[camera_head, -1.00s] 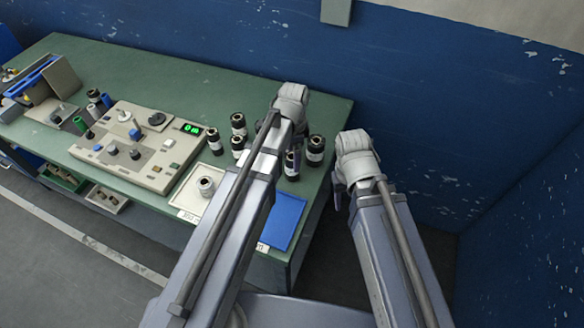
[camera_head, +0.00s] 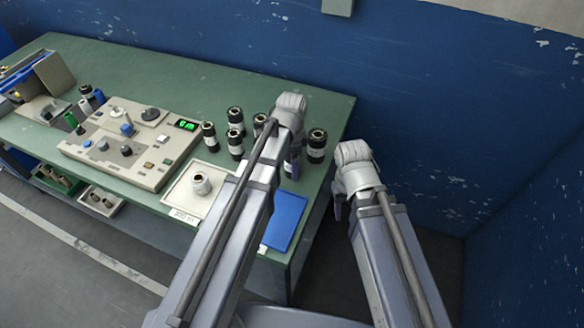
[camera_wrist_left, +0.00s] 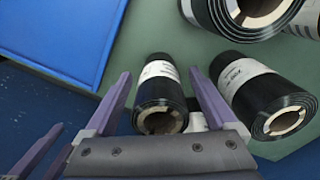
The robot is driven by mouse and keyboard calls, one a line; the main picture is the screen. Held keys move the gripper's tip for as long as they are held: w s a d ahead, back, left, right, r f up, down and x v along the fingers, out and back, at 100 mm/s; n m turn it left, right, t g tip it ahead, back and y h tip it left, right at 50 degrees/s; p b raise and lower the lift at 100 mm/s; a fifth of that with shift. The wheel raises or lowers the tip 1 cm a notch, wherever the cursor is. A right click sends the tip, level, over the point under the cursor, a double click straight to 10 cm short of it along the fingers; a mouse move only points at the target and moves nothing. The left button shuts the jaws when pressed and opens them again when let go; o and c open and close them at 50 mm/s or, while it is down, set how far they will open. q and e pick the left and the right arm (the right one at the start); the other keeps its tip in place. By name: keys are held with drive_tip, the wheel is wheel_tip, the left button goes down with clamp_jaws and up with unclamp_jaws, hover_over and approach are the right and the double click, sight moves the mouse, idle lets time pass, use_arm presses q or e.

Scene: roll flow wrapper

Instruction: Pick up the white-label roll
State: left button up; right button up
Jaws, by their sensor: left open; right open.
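Several black rolls with white label bands stand on the green table in the head view, among them one at the left (camera_head: 209,137) and one at the right (camera_head: 316,145). I cannot tell their labels apart. My left gripper (camera_wrist_left: 159,74) is open, with its purple fingers on either side of one black roll with a white label (camera_wrist_left: 160,90) in the left wrist view. Another labelled roll (camera_wrist_left: 255,90) is just outside the right finger. In the head view my left arm hides most of that gripper. My right gripper (camera_head: 339,204) is open and empty, off the table's right edge.
A beige tray (camera_head: 182,203) holds a pale roll (camera_head: 201,184). A blue mat (camera_head: 286,222) lies at the table's front right. A beige machine with a green display (camera_head: 130,140) stands left of the rolls. A blue wall (camera_head: 430,120) rises behind.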

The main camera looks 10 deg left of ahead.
use_arm(q)
clamp_jaws()
idle(0.8)
